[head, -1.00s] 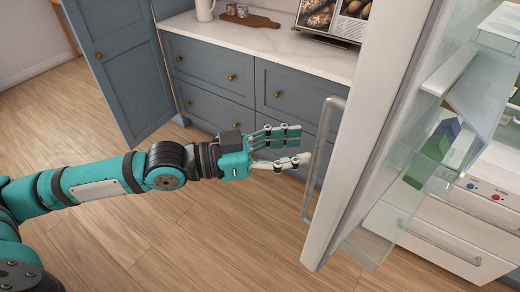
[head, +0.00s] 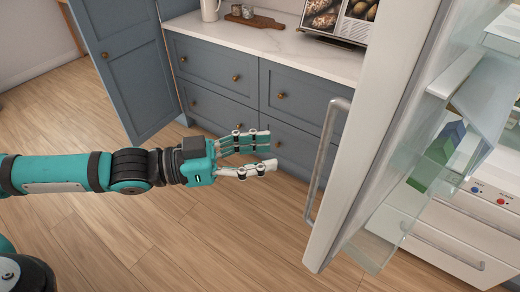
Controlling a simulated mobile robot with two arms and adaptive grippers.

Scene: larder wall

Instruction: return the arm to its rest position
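My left arm, teal and black, reaches in from the left edge in the head view. Its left gripper (head: 268,151) is open and empty, its fingers pointing right with a gap between them. It is in front of the lower drawers and apart from the fridge door's handle (head: 325,160), which is to its right. My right gripper does not show.
The white fridge door (head: 372,140) stands open on the right, with clear shelves inside. Blue-grey drawers (head: 215,65) and a pale counter (head: 270,45) with jars on a wooden board (head: 255,20) stand behind. An open blue cupboard door (head: 122,65) is at left. The wooden floor (head: 190,245) is clear.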

